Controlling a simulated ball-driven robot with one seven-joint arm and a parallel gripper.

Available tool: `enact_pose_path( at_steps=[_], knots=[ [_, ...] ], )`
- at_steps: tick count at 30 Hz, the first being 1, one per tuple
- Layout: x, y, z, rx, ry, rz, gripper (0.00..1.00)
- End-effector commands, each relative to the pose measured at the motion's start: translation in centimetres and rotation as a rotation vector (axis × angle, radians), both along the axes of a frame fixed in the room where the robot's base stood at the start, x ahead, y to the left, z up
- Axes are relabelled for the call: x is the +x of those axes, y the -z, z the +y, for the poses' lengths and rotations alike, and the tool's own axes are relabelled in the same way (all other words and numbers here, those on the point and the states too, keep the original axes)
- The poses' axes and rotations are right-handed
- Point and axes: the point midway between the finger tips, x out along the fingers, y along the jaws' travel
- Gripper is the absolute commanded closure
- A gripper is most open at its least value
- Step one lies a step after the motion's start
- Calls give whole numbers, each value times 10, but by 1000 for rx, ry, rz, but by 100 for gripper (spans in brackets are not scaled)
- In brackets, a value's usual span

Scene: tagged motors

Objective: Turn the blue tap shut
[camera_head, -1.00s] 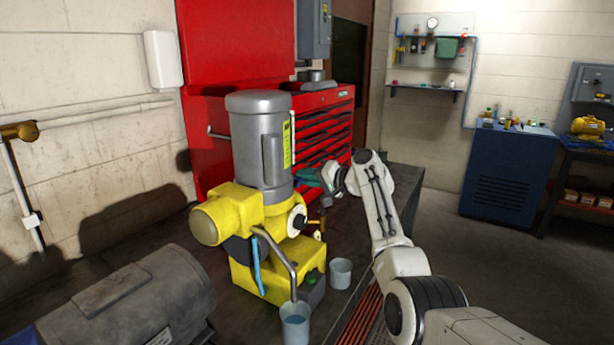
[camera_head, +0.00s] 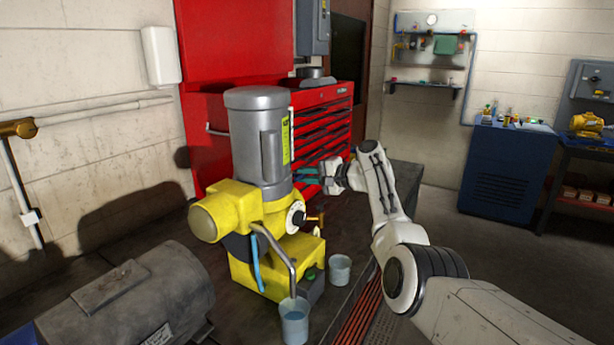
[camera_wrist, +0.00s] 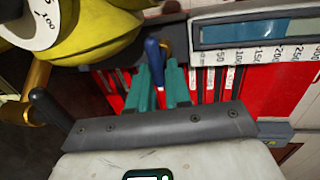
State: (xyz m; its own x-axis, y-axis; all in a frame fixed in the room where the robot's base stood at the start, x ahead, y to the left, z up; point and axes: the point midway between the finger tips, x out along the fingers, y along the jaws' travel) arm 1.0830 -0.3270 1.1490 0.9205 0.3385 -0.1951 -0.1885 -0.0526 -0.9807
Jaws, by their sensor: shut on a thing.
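The yellow pump (camera_head: 268,270) with its upright grey motor (camera_head: 258,140) stands on the dark bench. My gripper (camera_head: 304,175) is just right of the motor in the head view, its teal fingers pointing left. In the wrist view, my gripper (camera_wrist: 163,68) has its fingertips close around the lower end of a blue handle (camera_wrist: 152,48), which I take as the blue tap's. Brass shows just beside the handle. The handle is shut between the fingers; the rest of the tap is mostly hidden. In the head view I cannot make out the tap handle.
A brass fitting (camera_head: 316,218) sticks out of the pump below my gripper. A white dial (camera_head: 296,216) is beside it. Two cups (camera_head: 294,322) and (camera_head: 340,270) stand by the pump. A grey motor (camera_head: 130,305) lies at the left front. A red tool chest (camera_head: 325,125) is behind.

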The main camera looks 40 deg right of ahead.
Motion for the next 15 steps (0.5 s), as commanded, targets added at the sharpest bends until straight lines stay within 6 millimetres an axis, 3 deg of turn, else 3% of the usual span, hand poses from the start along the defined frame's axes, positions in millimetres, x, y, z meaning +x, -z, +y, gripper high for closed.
enact_pose_path(
  at_steps=[8, 9, 15],
  knots=[
    [0, 0, -2, -1, 6, 0, 100],
    [0, 0, -2, -1, 6, 0, 78],
    [0, 0, -1, -1, 3, 0, 59]
  ],
)
